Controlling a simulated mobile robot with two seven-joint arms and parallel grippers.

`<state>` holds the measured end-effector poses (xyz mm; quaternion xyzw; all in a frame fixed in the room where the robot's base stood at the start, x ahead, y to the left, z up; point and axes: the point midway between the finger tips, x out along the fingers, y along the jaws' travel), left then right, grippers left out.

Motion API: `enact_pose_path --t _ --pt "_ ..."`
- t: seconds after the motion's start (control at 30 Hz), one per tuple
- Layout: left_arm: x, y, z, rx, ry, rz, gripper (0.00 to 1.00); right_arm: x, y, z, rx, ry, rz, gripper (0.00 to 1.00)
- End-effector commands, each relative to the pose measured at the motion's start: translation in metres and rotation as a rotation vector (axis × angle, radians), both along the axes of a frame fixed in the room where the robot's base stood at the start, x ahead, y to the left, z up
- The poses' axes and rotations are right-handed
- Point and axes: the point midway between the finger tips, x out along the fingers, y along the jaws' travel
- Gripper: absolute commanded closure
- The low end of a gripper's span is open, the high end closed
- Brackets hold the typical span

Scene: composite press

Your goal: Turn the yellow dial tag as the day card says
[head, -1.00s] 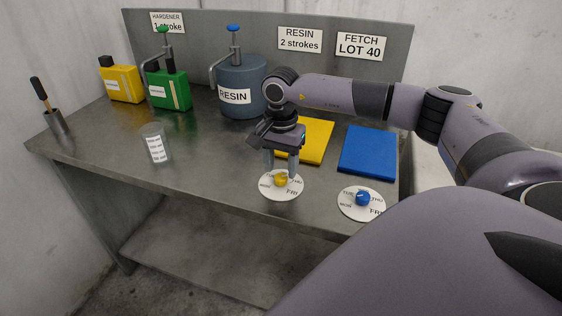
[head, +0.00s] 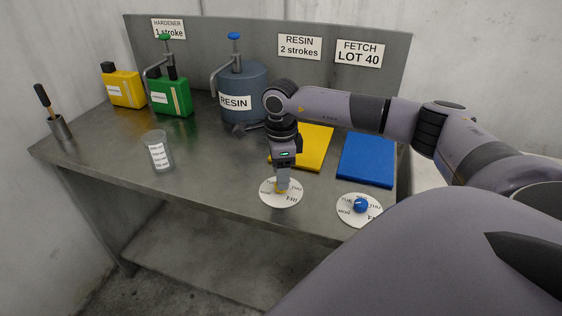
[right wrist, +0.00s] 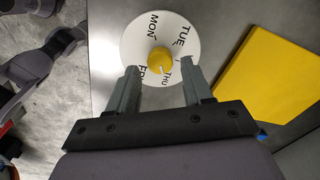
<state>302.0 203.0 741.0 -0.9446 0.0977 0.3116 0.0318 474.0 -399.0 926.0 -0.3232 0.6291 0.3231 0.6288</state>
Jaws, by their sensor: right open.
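The yellow dial tag is a round white disc (head: 268,201) with a small yellow knob (right wrist: 160,60), on the bench near its front edge. In the right wrist view the disc (right wrist: 190,47) reads MON, TUE, THU and FRI. The knob's white mark points down in that view, near THU. My right gripper (head: 283,189) points down at the dial. It is open, with its fingertips (right wrist: 160,67) on either side of the knob; contact cannot be made out. In the head view the gripper mostly hides the knob. No day card shows. My left gripper is out of view.
A blue dial (head: 360,206) lies to the right. Yellow (head: 317,146) and blue (head: 367,160) panels lie behind the dials. A clear labelled cup (head: 157,152), resin drum (head: 243,88), green can (head: 171,96) and yellow can (head: 124,89) stand left. Signs include FETCH LOT 40 (head: 359,54).

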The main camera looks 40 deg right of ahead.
Motion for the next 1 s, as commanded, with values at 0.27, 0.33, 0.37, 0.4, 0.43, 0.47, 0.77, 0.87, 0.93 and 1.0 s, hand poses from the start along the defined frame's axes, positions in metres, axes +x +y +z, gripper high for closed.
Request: enact_pose_path --t 0.27,0.33,0.37,0.4,0.43,0.47,0.77,0.87,0.93,1.0 --pt "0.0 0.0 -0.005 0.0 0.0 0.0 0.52 0.0 0.0 -0.007 0.0 0.0 0.002 0.5" --pt "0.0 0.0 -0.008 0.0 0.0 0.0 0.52 0.0 0.0 -0.011 0.001 0.001 0.003 0.5" --pt "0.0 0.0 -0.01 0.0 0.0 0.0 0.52 0.0 0.0 -0.013 0.001 0.001 0.003 0.5" --pt "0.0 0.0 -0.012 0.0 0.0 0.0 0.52 0.0 0.0 -0.016 0.001 0.001 0.003 0.5" --pt "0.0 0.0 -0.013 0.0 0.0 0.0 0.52 0.0 0.0 -0.017 0.001 0.001 0.003 0.5" --pt "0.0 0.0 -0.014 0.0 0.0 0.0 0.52 0.0 0.0 -0.019 0.001 0.001 0.003 0.5" --pt "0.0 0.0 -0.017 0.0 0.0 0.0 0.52 0.0 0.0 -0.024 0.001 -0.001 0.003 0.5" --pt "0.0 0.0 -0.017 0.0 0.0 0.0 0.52 0.0 0.0 -0.024 0.001 -0.001 0.003 0.56" --pt "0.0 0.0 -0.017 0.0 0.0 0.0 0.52 0.0 0.0 -0.024 0.001 -0.001 0.003 0.79" --pt "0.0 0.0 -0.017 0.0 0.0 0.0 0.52 0.0 0.0 -0.024 0.001 -0.001 0.003 0.88"
